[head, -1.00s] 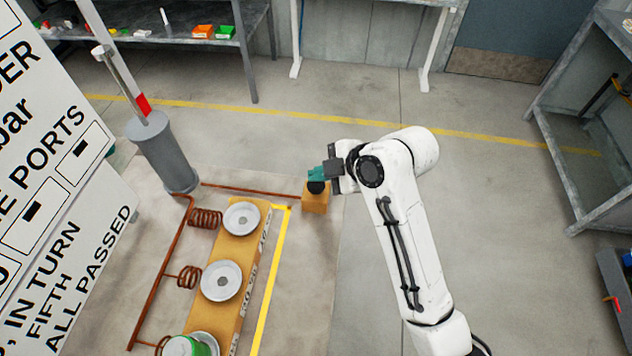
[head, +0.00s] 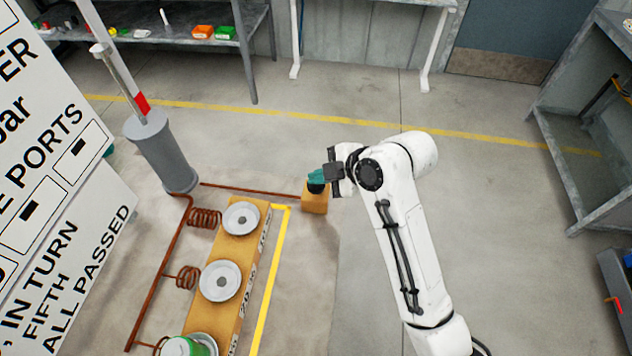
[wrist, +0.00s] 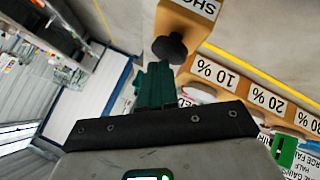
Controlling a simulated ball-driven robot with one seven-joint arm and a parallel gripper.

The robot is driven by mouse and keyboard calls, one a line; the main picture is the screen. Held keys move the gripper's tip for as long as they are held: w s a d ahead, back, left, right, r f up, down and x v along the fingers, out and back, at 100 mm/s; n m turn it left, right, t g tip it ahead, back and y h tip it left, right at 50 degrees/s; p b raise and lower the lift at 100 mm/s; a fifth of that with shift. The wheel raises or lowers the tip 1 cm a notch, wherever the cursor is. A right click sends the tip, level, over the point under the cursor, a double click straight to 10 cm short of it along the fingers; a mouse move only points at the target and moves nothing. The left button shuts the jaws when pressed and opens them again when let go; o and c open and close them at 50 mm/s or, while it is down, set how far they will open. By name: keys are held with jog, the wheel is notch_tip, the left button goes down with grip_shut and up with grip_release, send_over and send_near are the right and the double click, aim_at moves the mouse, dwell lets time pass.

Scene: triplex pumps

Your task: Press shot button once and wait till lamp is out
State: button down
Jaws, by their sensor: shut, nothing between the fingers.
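The shot button is a black round knob (wrist: 170,47) on a small yellow box (wrist: 191,18), whose label reads "SHO" in the part that shows. In the head view the yellow box (head: 314,203) stands on the floor at the end of a copper pipe, and the black knob (head: 316,188) shows just below my fingers. My gripper (head: 315,177) has teal fingers, shut and empty. In the wrist view the fingertips (wrist: 156,72) are close to the knob; I cannot tell whether they touch it. I cannot make out the lamp.
A yellow block (head: 230,255) with grey round plates and percent labels stands left of the box, beside copper coils (head: 205,218). A grey cylinder (head: 165,155) and a large white sign (head: 60,240) stand further left.

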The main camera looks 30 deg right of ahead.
aim_at(320, 186)
jog(key=shift+f+b, duration=0.3)
jog(key=shift+f, duration=0.3)
dwell(0.3)
dwell(0.4)
jog(key=shift+r+p, duration=1)
jog(key=shift+r, duration=0.2)
notch_tip(320, 186, up, 5)
jog(key=p, duration=0.4)
dwell(0.4)
